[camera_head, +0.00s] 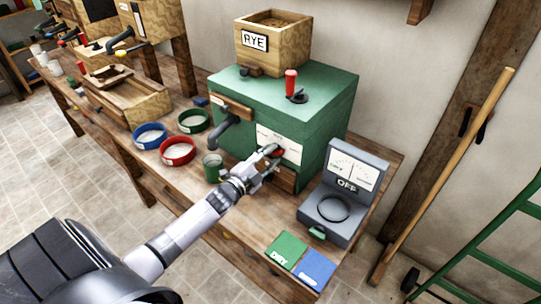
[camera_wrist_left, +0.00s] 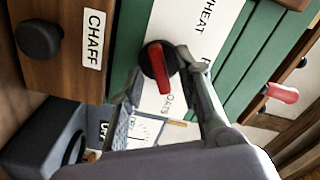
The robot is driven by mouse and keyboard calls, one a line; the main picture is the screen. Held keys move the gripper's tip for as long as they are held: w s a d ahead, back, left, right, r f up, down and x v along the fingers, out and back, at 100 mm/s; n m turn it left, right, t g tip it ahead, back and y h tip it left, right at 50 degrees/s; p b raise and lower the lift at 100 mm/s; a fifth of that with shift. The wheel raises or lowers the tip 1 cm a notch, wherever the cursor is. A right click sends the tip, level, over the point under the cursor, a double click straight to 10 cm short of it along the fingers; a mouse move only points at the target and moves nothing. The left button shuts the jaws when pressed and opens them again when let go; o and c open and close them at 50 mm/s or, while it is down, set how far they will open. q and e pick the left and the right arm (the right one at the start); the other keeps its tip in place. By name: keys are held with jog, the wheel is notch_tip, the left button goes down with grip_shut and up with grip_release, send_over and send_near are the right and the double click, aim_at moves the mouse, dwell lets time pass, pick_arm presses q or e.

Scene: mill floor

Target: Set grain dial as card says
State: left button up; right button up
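The green mill (camera_head: 325,115) carries a wooden hopper with a card reading RYE (camera_head: 254,40). The grain dial's white plate (camera_head: 285,147) is on its front. In the left wrist view the dial (camera_wrist_left: 160,68) is a red bar knob on a black round base. WHEAT (camera_wrist_left: 208,18) and OATS (camera_wrist_left: 169,104) are readable on the plate; a third label is mostly hidden by a finger. The bar's lower end points roughly toward OATS. My left gripper (camera_head: 268,160) is open at the dial, its fingers on either side of the knob; contact is unclear. My right gripper is not in view.
A grey meter box (camera_head: 333,208) marked OFF stands right of the mill. Green DRY (camera_head: 286,250) and blue (camera_head: 313,270) pads lie at the bench's front. A CHAFF drawer (camera_wrist_left: 65,45) is beside the dial.

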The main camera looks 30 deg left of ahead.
pick_arm(q)
jog(key=shift+w, duration=0.15)
grip_shut()
dwell(0.4)
